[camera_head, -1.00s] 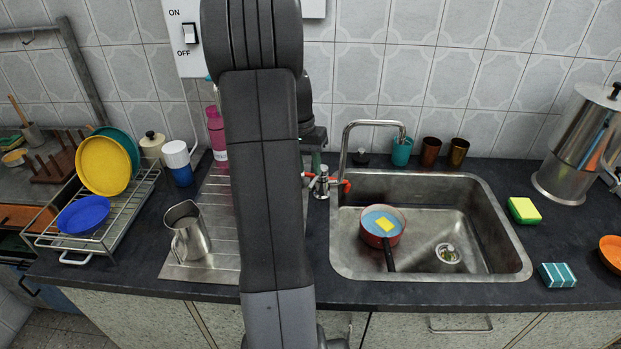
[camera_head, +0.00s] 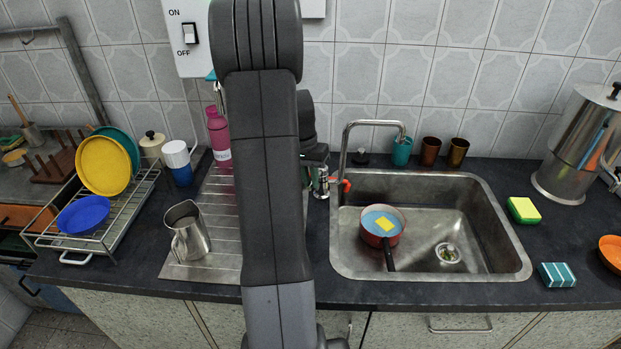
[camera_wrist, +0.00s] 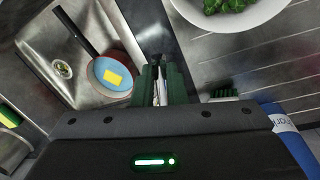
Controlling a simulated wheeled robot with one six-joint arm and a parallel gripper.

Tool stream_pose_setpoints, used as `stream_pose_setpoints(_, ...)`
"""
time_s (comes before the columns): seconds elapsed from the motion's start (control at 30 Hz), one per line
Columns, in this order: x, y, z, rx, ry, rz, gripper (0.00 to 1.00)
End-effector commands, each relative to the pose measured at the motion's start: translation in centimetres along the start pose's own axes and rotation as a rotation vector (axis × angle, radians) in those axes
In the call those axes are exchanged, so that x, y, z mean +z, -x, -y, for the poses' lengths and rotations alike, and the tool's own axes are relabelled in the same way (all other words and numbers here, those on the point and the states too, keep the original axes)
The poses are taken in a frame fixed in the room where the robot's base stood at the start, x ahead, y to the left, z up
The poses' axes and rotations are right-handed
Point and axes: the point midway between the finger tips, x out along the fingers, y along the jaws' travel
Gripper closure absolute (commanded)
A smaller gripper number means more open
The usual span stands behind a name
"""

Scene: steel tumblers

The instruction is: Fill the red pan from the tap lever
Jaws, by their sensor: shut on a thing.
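The red pan (camera_head: 366,231) sits in the sink under the spout, its dark handle towards the front. Its inside is light blue with a yellow square; I cannot tell whether that is water. It also shows in the wrist view (camera_wrist: 94,80). The tap (camera_head: 344,150) stands at the sink's left rim, with one red lever (camera_head: 346,185) visible. No stream shows at the spout. My gripper (camera_wrist: 160,82) has its green fingers closed at the tap base, around a thin pale part that seems to be the tap's other lever. The fingers mostly hide it.
A white bowl of green leaves (camera_wrist: 228,17) stands on the drainer close to my gripper. A pink bottle (camera_head: 218,135) and a steel jug (camera_head: 187,232) stand left of my arm. Tumblers (camera_head: 430,152) line the back edge. The sink's right half (camera_head: 470,225) is clear.

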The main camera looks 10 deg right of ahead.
Motion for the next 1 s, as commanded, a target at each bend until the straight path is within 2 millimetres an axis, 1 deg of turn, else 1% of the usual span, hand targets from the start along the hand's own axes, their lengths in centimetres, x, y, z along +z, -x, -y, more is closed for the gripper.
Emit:
stream_pose_setpoints(0.13, 0.0, 0.1, 0.2, 0.000, -0.025, 0.004, 1.00)
stream_pose_setpoints(0.43, -0.3, 0.3, 1.5, 0.000, -0.191, 0.028, 1.00)
stream_pose_setpoints(0.77, -0.3, 0.3, 1.6, -0.001, -0.206, 0.029, 1.00)
stream_pose_setpoints(0.8, -0.3, 0.3, 1.6, -0.001, -0.206, 0.029, 0.80)
stream_pose_setpoints(0.87, -0.3, 0.3, 1.6, -0.001, -0.206, 0.030, 0.69)
stream_pose_setpoints(0.9, -0.3, 0.3, 1.6, -0.001, -0.206, 0.030, 0.66)
stream_pose_setpoints(1.0, -0.3, 0.3, 1.6, 0.000, -0.206, 0.030, 0.66)
